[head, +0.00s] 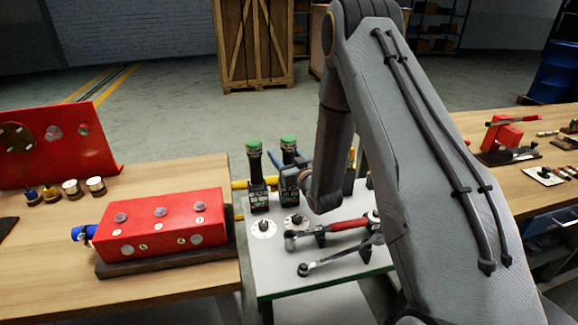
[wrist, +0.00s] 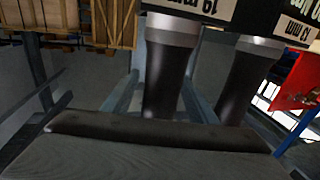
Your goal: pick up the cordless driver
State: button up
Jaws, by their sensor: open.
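Two similar cordless drivers stand upright side by side on a light bench top, each with a green top, black grip and labelled lower body. The left driver (head: 256,165) stands clear of my arm. The right driver (head: 289,148) is partly hidden behind my gripper (head: 288,163). In the wrist view, my gripper (wrist: 162,95) has its blue-grey fingers apart, one on each side of a black grip (wrist: 168,75) with a grey collar. I cannot tell whether they touch it. The second grip (wrist: 246,80) is just to the right, outside the fingers.
A ratchet wrench (head: 325,268) and a red-handled tool (head: 345,226) lie in front of the drivers on the bench top (head: 268,278). A red block (head: 160,228) stands on the wooden table to the left. A wooden crate (head: 253,45) stands behind on the floor.

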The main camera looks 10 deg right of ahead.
grip_shut()
jog(key=shift+r, duration=0.1)
notch_tip(320, 180, up, 18)
jog(key=b, duration=0.4)
dwell(0.8)
jog(key=c, duration=1)
grip_release()
grip_shut()
